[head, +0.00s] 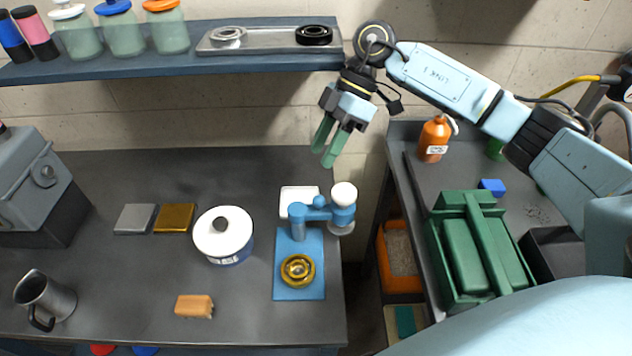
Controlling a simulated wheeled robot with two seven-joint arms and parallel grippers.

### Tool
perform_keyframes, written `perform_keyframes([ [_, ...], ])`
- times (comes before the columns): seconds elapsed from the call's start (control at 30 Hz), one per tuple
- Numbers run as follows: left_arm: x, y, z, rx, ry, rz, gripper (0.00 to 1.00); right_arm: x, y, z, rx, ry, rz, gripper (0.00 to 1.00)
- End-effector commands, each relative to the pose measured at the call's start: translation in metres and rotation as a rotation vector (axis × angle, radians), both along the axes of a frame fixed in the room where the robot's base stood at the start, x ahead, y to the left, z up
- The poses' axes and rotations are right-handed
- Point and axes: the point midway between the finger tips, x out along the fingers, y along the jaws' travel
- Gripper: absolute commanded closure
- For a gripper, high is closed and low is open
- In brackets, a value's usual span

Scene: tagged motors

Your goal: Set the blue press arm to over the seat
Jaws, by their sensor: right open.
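The arm points right, away from the seat, and ends in a blue head with a white round knob (344,193). The seat holds a gold ring-shaped part (298,270) at the front of the base, with nothing above it. My right gripper (328,146) has green fingers, open and empty, pointing down above and behind the press, apart from it. My left gripper is not in view.
A white dish (298,200) lies behind the press post. A white-lidded pot (222,238) stands left of the press, with an orange block (194,306) in front. A shelf (180,55) with a metal tray overhangs the back. A green toolbox (478,250) stands on the right cart.

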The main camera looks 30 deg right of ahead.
Motion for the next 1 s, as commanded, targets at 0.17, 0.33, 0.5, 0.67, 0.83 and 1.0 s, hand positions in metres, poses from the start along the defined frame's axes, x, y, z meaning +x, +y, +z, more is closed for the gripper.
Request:
perform_keyframes([
  [0.17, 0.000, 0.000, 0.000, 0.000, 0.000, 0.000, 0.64, -0.002, -0.032, 0.004, -0.132, 0.072, -0.060, 0.54],
  [0.33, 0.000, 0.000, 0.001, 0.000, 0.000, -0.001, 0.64, -0.006, -0.031, -0.008, -0.152, 0.088, -0.067, 0.54],
  [0.5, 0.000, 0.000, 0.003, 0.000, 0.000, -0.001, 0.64, -0.012, -0.016, -0.035, -0.150, 0.088, -0.064, 0.54],
  [0.67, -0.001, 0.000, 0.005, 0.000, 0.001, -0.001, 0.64, -0.018, -0.001, -0.064, -0.147, 0.086, -0.064, 0.54],
  [0.83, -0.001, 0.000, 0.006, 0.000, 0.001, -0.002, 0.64, -0.022, 0.010, -0.087, -0.147, 0.086, -0.064, 0.54],
  [1.0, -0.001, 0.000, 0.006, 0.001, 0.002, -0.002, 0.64, -0.024, 0.016, -0.099, -0.147, 0.084, -0.066, 0.54],
])
